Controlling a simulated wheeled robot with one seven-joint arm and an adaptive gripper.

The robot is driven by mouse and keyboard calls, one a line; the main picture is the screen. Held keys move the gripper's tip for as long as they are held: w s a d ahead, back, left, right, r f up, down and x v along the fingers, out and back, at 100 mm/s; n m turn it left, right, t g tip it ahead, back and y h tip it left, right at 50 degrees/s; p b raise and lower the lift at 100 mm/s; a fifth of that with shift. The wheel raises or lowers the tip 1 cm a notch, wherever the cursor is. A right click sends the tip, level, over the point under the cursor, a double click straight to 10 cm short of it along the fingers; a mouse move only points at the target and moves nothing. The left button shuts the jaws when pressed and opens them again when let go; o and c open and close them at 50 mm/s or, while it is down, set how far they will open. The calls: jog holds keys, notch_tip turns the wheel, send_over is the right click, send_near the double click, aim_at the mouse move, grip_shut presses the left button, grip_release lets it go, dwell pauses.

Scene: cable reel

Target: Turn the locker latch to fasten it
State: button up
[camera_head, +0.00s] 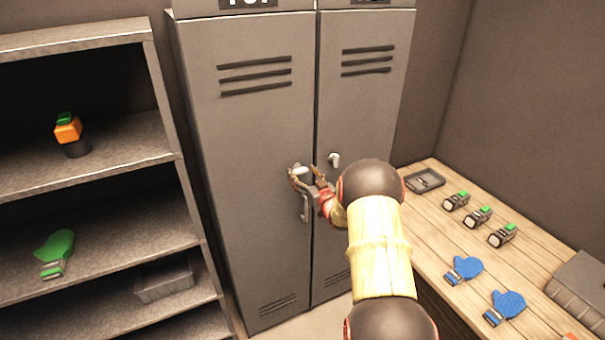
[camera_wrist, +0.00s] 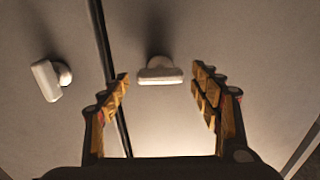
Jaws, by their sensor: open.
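The grey locker has two doors. The left door (camera_head: 245,150) carries a small pale latch knob (camera_head: 300,171), which also shows in the wrist view (camera_wrist: 160,75) with its bar lying roughly across the picture. My gripper (camera_head: 305,176) is at this latch. In the wrist view the gripper (camera_wrist: 160,84) is open, with one finger on each side of the latch and a visible gap to both. The right door (camera_head: 362,110) has a second latch (camera_head: 333,159), its bar tilted nearer upright; it shows at the left in the wrist view (camera_wrist: 48,80).
An open shelf (camera_head: 90,170) stands at left with several items. A wooden bench (camera_head: 430,230) at right holds a tray (camera_head: 424,181), devices and blue gloves (camera_head: 463,270). My arm crosses the right door's lower part.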

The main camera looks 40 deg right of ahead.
jog(key=shift+w, duration=0.25)
jog(key=shift+c, duration=0.6)
jog(key=c, duration=1)
